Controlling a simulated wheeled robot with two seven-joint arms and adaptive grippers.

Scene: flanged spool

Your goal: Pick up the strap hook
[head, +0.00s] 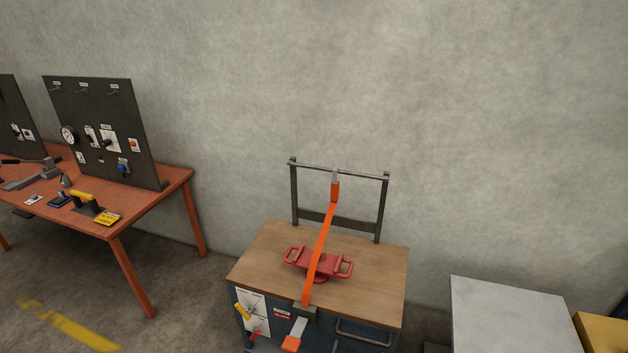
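An orange strap (325,235) runs from the dark frame's top bar down across a wooden-topped cabinet (375,270) to its front edge. At its upper end a grey hook piece (335,176) with an orange block below it is at the bar. At its lower end a grey piece (298,328) with an orange tip hangs in front of the cabinet. I cannot tell which end the task's strap hook is. A red spool-like part (300,259) with two side handles lies on the top, partly under the strap. Neither of my grippers is in view.
The dark metal frame (294,205) stands at the cabinet's back edge. The cabinet's front has a handle rail and white panels with knobs. A grey box (505,305) is at right, beside a yellow one (603,335). An orange workbench (165,190) with dark panels and tools stands at left.

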